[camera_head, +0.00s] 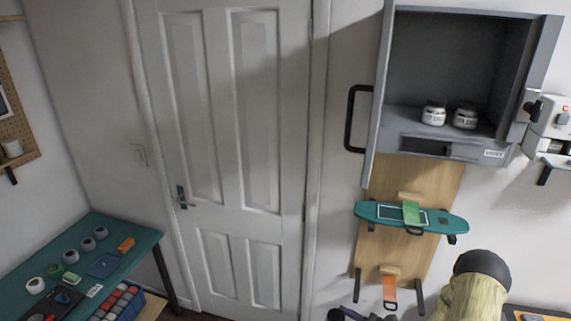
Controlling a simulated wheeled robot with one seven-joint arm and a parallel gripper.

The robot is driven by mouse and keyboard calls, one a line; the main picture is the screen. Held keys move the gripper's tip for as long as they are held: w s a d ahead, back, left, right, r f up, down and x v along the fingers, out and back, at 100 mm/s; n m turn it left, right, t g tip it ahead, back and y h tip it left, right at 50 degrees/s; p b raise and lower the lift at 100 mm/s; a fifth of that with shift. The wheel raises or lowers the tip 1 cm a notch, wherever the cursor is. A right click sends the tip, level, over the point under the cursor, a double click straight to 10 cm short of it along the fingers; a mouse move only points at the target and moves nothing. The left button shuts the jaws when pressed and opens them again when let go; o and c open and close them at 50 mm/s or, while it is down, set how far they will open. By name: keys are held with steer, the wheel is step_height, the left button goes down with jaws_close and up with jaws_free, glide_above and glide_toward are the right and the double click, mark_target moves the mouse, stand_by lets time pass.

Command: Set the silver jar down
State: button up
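Two small pale jars stand upright side by side on the floor of the open grey cabinet, the left jar (434,114) and the right jar (466,117). Both have labels too small to read, and I cannot tell which, if either, is the silver jar. Several more small round jars (70,256) stand in a row on the green-topped bench at the lower left, with whitish or grey tops. I cannot make out my gripper. A small dark shape at the bottom edge is cut off and unclear, so whether anything is held does not show.
The open cabinet (394,120) has its door swung out at left, with a black handle (352,118). A teal skateboard deck (385,213) hangs below. The bench (130,234) also carries an orange block (126,244) and a blue pad (104,265). A closed white door (225,120) stands between.

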steer(key=f, duration=0.2)
steer(key=shift+s+a+f, duration=0.3)
steer(key=shift+a+f, duration=0.1)
steer(key=shift+r, duration=0.2)
step_height(320, 180, down, 11)
steer(key=b, duration=1.1)
steer(key=shift+r, duration=0.15)
